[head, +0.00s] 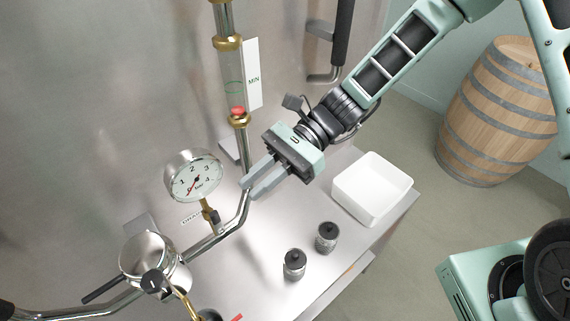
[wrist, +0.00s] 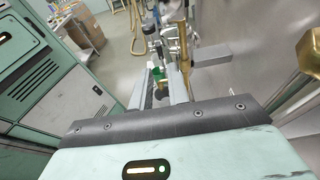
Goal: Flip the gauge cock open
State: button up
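The pressure gauge (head: 194,176) is a round white dial on the pipe, its red needle near the low end of the scale. The handle's exact angle is too small to tell. My gripper (head: 248,190) is to the right of the cock and apart from it, near the vertical pipe. Its two fingers are apart with nothing held between them. In the wrist view the fingers (wrist: 164,88) point towards blurred fittings; I cannot pick out the cock there.
A sight glass (head: 234,92) with a red float and a MIN plate (head: 254,75) rises above. A white bin (head: 371,188) and two dark-capped jars (head: 294,264) (head: 327,237) stand on the steel shelf. A barrel (head: 505,112) stands on the floor.

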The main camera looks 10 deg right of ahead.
jog(key=b+v, duration=0.1)
jog(key=v, duration=0.5)
jog(key=shift+d+r, duration=0.1)
jog(key=s+d+f+n+t+h+b, duration=0.4)
jog(key=s+n+h+b, duration=0.2)
jog(key=n, duration=0.3)
jog(key=s+d+f+n+t+h+b, duration=0.4)
jog(key=s+f+n+h+b, duration=0.1)
jog(key=n, duration=0.5)
jog(key=shift+s+h+b, duration=0.6)
jog(key=shift+s+b, duration=0.25)
jog(key=shift+s, duration=0.3)
